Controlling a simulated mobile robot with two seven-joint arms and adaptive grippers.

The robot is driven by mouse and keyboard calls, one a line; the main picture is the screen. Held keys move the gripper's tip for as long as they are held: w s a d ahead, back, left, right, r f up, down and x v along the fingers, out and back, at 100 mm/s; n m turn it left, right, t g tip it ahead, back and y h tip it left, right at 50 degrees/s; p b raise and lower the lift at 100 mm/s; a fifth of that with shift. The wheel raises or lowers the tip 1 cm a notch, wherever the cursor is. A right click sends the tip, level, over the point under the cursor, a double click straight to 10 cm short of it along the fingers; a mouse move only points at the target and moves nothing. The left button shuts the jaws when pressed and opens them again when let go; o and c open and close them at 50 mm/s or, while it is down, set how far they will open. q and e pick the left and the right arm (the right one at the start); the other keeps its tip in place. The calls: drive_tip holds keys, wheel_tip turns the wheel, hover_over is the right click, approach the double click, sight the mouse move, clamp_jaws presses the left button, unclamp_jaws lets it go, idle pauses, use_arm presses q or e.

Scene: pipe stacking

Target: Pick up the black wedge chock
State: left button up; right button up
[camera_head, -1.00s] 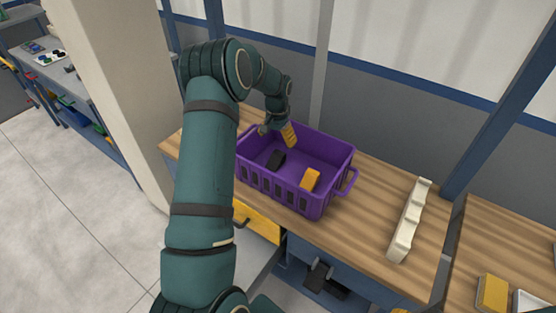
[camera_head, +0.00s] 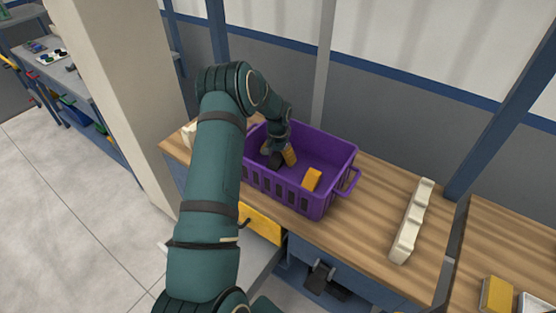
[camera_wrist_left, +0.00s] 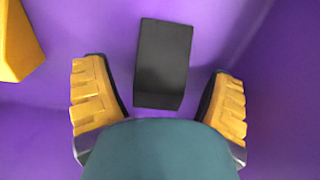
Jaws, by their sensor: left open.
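The black wedge chock (camera_head: 276,163) lies on the floor of a purple crate (camera_head: 318,203). In the left wrist view the black wedge chock (camera_wrist_left: 163,62) shows as a dark block, lying ahead of and between the fingers, with purple floor visible on both sides. My left gripper (camera_head: 279,153) is down inside the crate and close over the chock. In the left wrist view my left gripper (camera_wrist_left: 158,98) is open, its yellow-padded fingers apart and holding nothing. My right gripper is not in view.
A yellow block (camera_head: 312,179) lies in the crate to the right; it shows at upper left in the left wrist view (camera_wrist_left: 18,42). The crate walls surround my gripper. A pale notched rack (camera_head: 412,222) stands on the wooden table (camera_head: 370,215), with clear wood between it and the crate.

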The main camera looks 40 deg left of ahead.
use_arm(q)
drive_tip(key=c, duration=1.3)
